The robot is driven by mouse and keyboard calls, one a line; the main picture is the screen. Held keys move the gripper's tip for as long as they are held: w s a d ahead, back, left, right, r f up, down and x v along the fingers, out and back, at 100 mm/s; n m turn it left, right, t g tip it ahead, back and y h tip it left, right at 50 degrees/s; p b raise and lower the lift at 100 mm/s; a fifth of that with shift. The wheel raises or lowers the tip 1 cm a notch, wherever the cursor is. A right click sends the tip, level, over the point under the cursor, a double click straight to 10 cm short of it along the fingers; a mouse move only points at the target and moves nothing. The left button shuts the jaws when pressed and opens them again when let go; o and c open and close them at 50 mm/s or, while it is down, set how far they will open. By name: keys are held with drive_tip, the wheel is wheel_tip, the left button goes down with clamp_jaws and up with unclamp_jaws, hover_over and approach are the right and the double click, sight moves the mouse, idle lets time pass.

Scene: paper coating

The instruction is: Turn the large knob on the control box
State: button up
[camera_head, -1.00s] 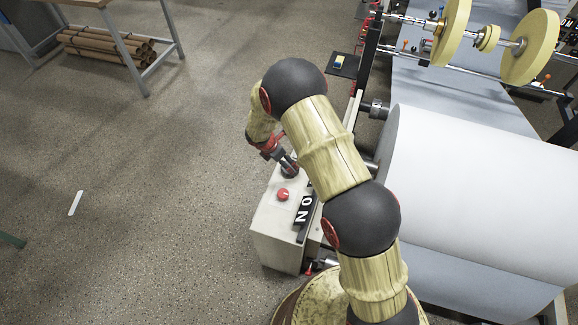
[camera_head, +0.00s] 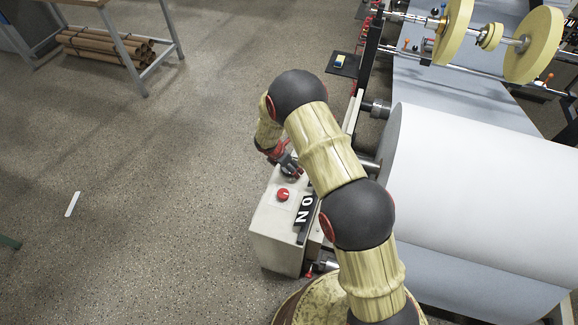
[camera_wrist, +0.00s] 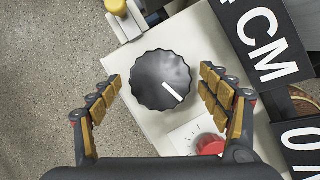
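The large knob (camera_wrist: 155,88) is black with a scalloped rim, on the pale control box (camera_head: 274,240). In the wrist view its white pointer line slants to the lower right. My gripper (camera_wrist: 161,76) is open, with one finger left and one right of the knob. Small gaps show between the fingers and the rim; I cannot tell how far down the fingertips reach. In the head view my gripper (camera_head: 287,164) is over the far end of the box top and largely covers the knob.
A small red knob (camera_head: 283,195) sits on the box, close to my right finger in the wrist view. Black signs with white lettering (camera_head: 305,211) lie beside it. A large white paper roll (camera_head: 480,190) stands to the right.

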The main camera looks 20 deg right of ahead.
drive_tip(key=shift+c, duration=1.2)
drive_tip(key=c, duration=0.9)
drive_tip(key=shift+m, duration=0.3)
drive_tip(key=m+g+p, duration=0.1)
drive_tip(key=m+p, duration=0.1)
drive_tip(key=m, duration=0.1)
drive_tip(key=shift+w+m+g, duration=0.15)
drive_tip(key=shift+m+g, duration=0.15)
drive_tip(key=m+g, duration=0.1)
drive_tip(key=m, duration=0.1)
drive_tip(key=m+g, duration=0.1)
drive_tip(key=m, duration=0.2)
drive_tip(key=shift+w, duration=0.1)
drive_tip(key=shift+m, duration=0.4)
drive_tip(key=o, duration=1.2)
